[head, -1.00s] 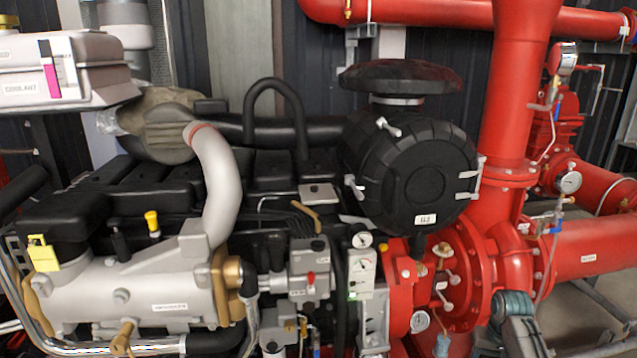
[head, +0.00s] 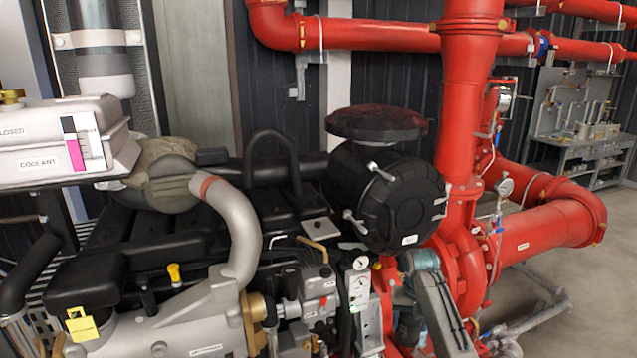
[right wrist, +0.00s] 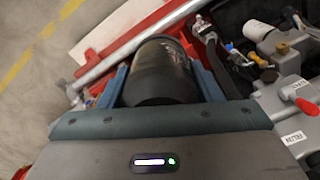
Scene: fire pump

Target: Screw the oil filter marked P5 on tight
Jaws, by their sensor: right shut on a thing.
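In the right wrist view, my right gripper (right wrist: 160,68) is shut on a black cylinder (right wrist: 160,75), which looks like an oil filter. Its blue fingers lie on either side of it. No P5 mark can be read on it, and its far end is not clear. In the head view, my right arm (head: 436,298) comes up from the bottom edge, in front of the red pump housing and right of the gauge panel. The held filter cannot be made out there. My left gripper is not in view.
The engine's black air cleaner (head: 380,195) is above and left of my right arm. Red pipes (head: 545,222) stand on the right. A white cylinder (right wrist: 260,31) and a red-handled valve (right wrist: 305,105) are close on the right in the wrist view. Floor is open at far right.

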